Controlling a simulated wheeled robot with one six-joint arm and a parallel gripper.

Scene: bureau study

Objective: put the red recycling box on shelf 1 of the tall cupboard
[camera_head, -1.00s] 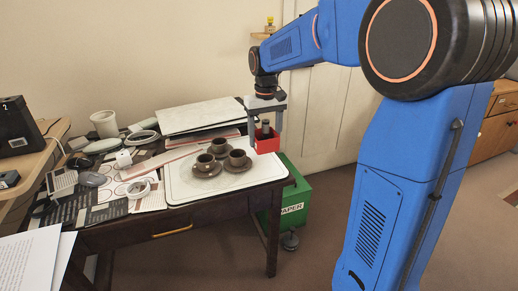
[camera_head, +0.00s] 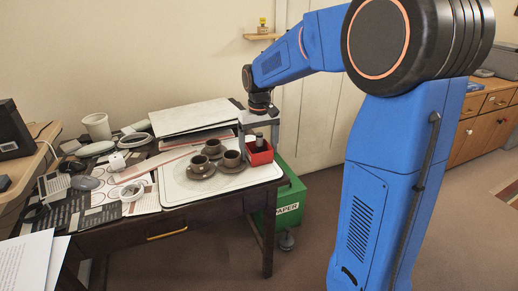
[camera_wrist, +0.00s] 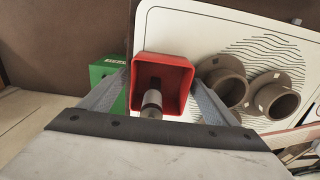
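The red box (camera_head: 261,156) is an open-topped bin at the back right corner of the white tray on the desk. My gripper (camera_head: 258,142) points down with a finger on each side of it. In the wrist view the red box (camera_wrist: 162,68) sits between my two fingers, which appear to press its sides. A grey and black cylinder (camera_wrist: 152,104) stands inside the box. The box overlaps the tray's edge in the wrist view; its underside is hidden, so I cannot tell whether it touches the tray. I cannot identify a tall cupboard in these views.
Brown cups on saucers (camera_head: 201,167) stand close beside the box on the white tray (camera_head: 186,191). A green PAPER bin (camera_head: 290,201) stands on the floor right of the desk. Papers and devices crowd the desk's left. A low wooden cabinet (camera_head: 478,135) stands at far right.

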